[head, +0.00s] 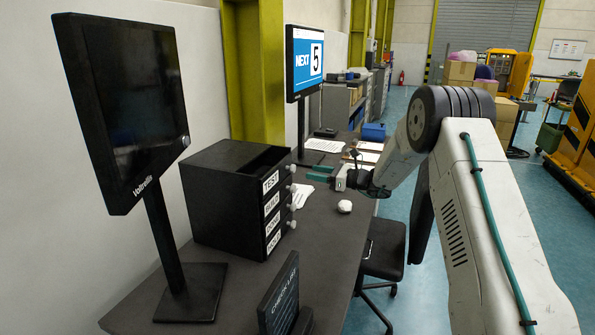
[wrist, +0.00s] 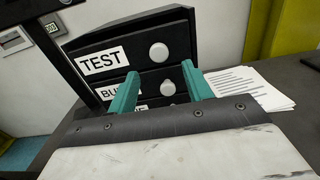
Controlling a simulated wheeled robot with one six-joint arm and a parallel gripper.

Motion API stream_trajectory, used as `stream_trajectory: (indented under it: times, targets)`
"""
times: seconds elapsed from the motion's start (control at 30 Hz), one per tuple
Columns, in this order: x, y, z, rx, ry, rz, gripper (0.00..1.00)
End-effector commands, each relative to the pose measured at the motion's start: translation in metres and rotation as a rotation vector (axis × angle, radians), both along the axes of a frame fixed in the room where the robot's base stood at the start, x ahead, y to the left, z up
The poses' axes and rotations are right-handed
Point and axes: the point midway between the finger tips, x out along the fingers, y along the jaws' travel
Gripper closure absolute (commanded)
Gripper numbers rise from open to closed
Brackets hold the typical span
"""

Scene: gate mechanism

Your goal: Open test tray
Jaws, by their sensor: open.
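A black drawer unit (head: 222,212) stands on the desk with stacked, labelled fronts and pale round knobs. The top tray, labelled TEST (head: 271,182), also shows in the wrist view (wrist: 103,60) with its round knob (wrist: 158,51). A dark recess shows at the top behind its front; I cannot tell how far out the tray sits. My gripper (head: 316,173) is open and empty to the right of the unit, apart from the knobs. In the wrist view its teal fingers (wrist: 160,78) point at the fronts, their tips around the height between the top and second knobs.
A white lump (head: 344,206) lies on the desk (head: 322,245) below my gripper. A check list sign (head: 280,298) stands in front. Papers (wrist: 250,88) lie right of the unit.

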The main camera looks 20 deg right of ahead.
Motion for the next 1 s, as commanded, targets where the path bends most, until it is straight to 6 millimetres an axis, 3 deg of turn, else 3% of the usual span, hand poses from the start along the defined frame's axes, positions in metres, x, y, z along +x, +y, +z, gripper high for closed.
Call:
stream_trajectory:
  times: [0.4,0.8,1.0]
  targets:
    - [0.035,0.051,0.000,-0.001,-0.002,0.003,0.50]
    - [0.041,0.059,0.001,-0.002,-0.001,0.002,0.50]
    - [0.041,0.059,0.001,-0.002,-0.001,0.003,1.00]
